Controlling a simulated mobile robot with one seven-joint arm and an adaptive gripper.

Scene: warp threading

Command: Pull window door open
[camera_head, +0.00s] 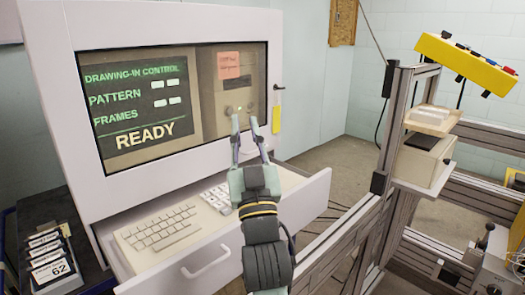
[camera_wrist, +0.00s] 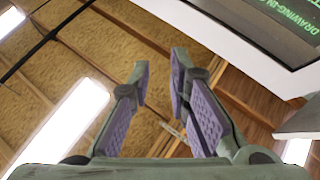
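The window door (camera_head: 180,30) is a large dark pane in a pale frame on the front of a white cabinet. It looks shut. Through it show a green-lettered screen reading READY and a panel with an orange note. A small black handle (camera_head: 278,87) sits on the frame's right side, above a yellow strip (camera_head: 276,120). My gripper (camera_head: 246,120) is open and empty, its fingers pointing up in front of the window's lower right, left of and below the handle. In the wrist view my gripper (camera_wrist: 160,62) shows two spread fingers, and the window's corner (camera_wrist: 275,35) shows top right.
A drawer (camera_head: 200,262) with a keyboard (camera_head: 160,232) stands pulled out below the window, beneath my arm. A metal frame (camera_head: 390,130) with a yellow button box (camera_head: 468,62) stands at the right. Numbered cards (camera_head: 48,255) lie at the lower left. Floor shows between cabinet and frame.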

